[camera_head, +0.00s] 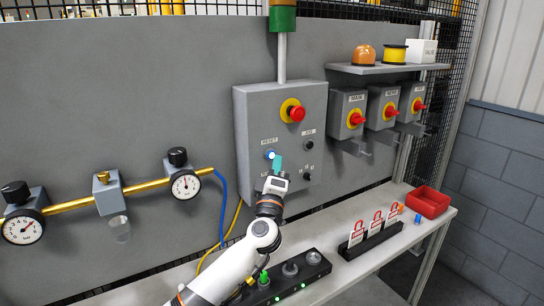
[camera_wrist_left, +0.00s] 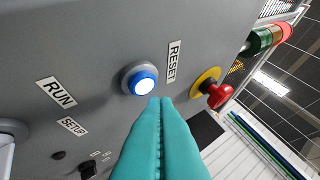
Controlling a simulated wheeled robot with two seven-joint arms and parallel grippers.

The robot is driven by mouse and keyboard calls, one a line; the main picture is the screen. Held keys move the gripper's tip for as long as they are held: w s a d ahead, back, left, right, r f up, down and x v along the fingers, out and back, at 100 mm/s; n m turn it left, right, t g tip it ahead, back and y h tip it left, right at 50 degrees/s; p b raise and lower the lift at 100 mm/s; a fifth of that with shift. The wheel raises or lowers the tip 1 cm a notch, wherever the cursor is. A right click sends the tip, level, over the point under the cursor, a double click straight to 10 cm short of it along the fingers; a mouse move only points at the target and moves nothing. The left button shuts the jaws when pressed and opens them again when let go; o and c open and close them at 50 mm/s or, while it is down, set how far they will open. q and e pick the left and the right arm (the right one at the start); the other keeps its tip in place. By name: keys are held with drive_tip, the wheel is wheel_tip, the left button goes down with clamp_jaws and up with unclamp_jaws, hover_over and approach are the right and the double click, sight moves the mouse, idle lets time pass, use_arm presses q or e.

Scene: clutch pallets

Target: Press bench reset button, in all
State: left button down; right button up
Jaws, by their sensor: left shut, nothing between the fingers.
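The blue reset button (camera_head: 270,155) with a bright white centre is on the grey control box (camera_head: 255,115), under a RESET label. In the left wrist view the button (camera_wrist_left: 140,82) shows beside its RESET label (camera_wrist_left: 173,62). My left gripper (camera_head: 278,160) is shut, with teal fingers pressed together and nothing between them. In the left wrist view the fingertips (camera_wrist_left: 162,100) lie just below and right of the button. I cannot tell whether they touch the panel. My right gripper is not in view.
A red emergency stop (camera_head: 297,113) on a yellow ring sits above the button; black knobs are at its right. Several red-handled switch boxes (camera_head: 348,113) hang farther right. Below, the bench (camera_head: 400,238) holds a black tag rack (camera_head: 370,243) and a red bin (camera_head: 428,203).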

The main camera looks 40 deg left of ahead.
use_arm(q)
drive_tip(key=shift+a, duration=0.15)
idle(0.7)
drive_tip(key=shift+w+a+p, duration=0.15)
drive_tip(key=shift+a+p, duration=0.1)
drive_tip(key=shift+p, duration=0.1)
drive_tip(key=shift+w+a, duration=0.15)
drive_tip(key=shift+a, duration=0.3)
idle(0.6)
idle(0.3)
drive_tip(key=shift+s+d+p, duration=0.35)
drive_tip(key=shift+d+p, duration=0.45)
